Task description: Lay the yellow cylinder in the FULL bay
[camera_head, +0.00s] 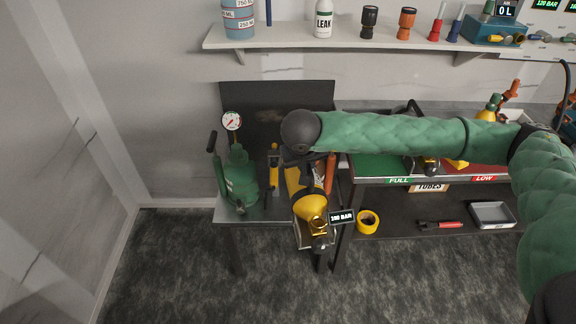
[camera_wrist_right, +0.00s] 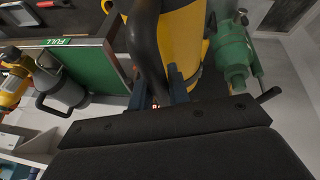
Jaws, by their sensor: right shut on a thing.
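The yellow cylinder (camera_head: 308,204) has a brass valve at its lower end in the head view, beside a small BAR readout (camera_head: 342,217). My right gripper (camera_head: 300,158) is shut on the cylinder's black handle, seen close in the right wrist view (camera_wrist_right: 157,92). The cylinder's yellow body (camera_wrist_right: 183,38) is just beyond the fingers. It is over the left bench; whether it still touches anything below is hidden. The green FULL bay (camera_head: 372,168) is to its right, partly covered by my right arm; its green floor also shows in the wrist view (camera_wrist_right: 90,62). My left gripper is not in view.
A green pump (camera_head: 238,180) with a gauge (camera_head: 232,121) stands left of the cylinder. Yellow tape (camera_head: 367,222) and a grey tray (camera_head: 492,214) are on the lower shelf.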

